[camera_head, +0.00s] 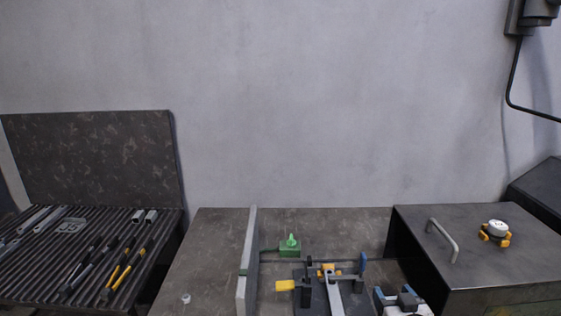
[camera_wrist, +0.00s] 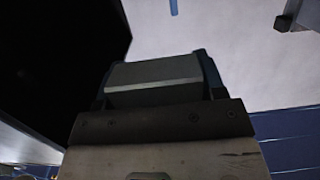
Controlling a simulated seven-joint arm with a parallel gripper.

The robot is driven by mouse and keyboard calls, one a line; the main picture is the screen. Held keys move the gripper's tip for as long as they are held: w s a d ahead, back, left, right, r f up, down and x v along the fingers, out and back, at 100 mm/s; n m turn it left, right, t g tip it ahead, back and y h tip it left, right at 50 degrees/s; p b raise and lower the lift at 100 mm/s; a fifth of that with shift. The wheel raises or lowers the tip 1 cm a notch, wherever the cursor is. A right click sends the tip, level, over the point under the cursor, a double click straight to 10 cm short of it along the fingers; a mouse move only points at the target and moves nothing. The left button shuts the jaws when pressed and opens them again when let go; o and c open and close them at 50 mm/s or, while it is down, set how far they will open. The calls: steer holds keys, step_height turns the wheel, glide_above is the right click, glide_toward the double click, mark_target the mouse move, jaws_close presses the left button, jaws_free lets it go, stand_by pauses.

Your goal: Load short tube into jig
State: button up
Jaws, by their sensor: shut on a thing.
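In the wrist view my gripper (camera_wrist: 157,84) is shut on a grey, box-shaped piece, which looks like the short tube (camera_wrist: 152,70). It sits between dark blue fingers, and the picture is too dark to show its open ends. In the head view the jig (camera_head: 312,294) is at the bottom middle, with a dark base, a yellow-handled clamp and a grey bar across it. The lower part of the jig is cut off by the frame edge. I cannot make out the held tube in the head view.
A dark box with a handle (camera_head: 477,262) stands right. A slatted rack (camera_head: 40,292) at left holds tubes and yellow-black tools. The bench (camera_head: 206,246) is mostly clear at left.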

steer(key=w+a+r, duration=0.2)
steer(key=w, duration=1.1)
steer(key=w+a+r, duration=0.3)
steer(key=w, duration=1)
steer(key=w+a+r, duration=0.2)
steer(key=w+r, duration=0.1)
steer(key=w, duration=1.1)
steer(key=shift+a, duration=0.4)
stand_by(1.0)
steer(key=s+d, duration=0.5)
steer(key=s, duration=0.4)
steer(key=s+d, duration=0.5)
steer(key=s, duration=0.3)
steer(key=s+f, duration=0.3)
steer(key=s, duration=0.6)
steer(key=s+a+f, duration=0.1)
steer(key=s+f, duration=0.3)
steer(key=s, duration=0.6)
steer(key=s+a+f, duration=0.1)
steer(key=s+f, duration=0.3)
steer(key=s, duration=0.5)
steer(key=shift+s, duration=0.4)
